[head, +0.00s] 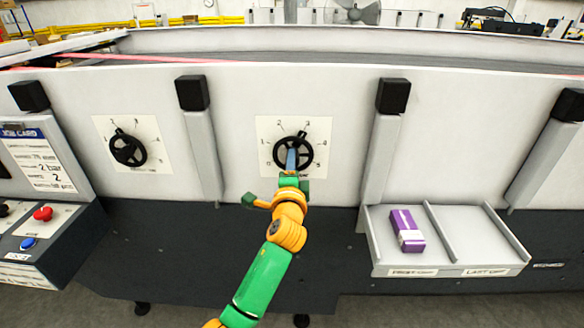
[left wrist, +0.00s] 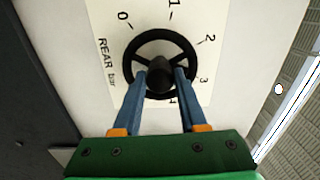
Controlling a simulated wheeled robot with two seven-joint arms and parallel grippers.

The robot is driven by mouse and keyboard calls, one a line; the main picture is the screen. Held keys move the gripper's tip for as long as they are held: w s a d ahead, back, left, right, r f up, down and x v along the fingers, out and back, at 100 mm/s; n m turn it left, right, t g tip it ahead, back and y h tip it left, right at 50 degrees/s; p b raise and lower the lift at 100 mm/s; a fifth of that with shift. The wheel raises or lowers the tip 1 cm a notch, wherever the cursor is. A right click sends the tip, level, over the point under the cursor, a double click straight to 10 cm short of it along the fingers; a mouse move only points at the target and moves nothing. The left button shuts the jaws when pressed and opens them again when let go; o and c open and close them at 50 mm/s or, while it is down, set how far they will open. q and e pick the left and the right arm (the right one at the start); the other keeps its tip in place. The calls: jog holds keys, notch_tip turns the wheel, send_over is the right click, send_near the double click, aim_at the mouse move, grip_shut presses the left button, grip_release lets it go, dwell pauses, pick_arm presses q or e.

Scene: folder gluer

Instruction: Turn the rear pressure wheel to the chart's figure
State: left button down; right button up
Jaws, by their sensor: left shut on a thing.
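The rear pressure wheel (head: 290,153) is a black handwheel on a white scale plate (head: 263,124) on the machine's pale side wall. In the left wrist view the wheel (left wrist: 159,43) fills the upper middle, and its plate (left wrist: 106,52) reads "REAR bar" with figures 0 to 4 visible. My left gripper (left wrist: 160,80) has its two blue fingers inside the rim, one on each side of the hub, shut on the wheel. The job card (head: 42,160) at the far left shows "2 bar" among lines too small to read surely. I cannot tell which figure the wheel points to.
A similar black wheel (head: 128,149) sits on its own plate to the left. A control box with a red button (head: 43,213) and a blue button (head: 28,243) stands at the lower left. A tray (head: 465,235) at the right holds a purple box (head: 407,231). Upright posts flank the wheel.

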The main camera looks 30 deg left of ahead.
pick_arm(q)
jog(key=shift+n+b, duration=1.05)
jog(key=shift+n, duration=3.75)
jog(key=shift+c, duration=2.2)
grip_release()
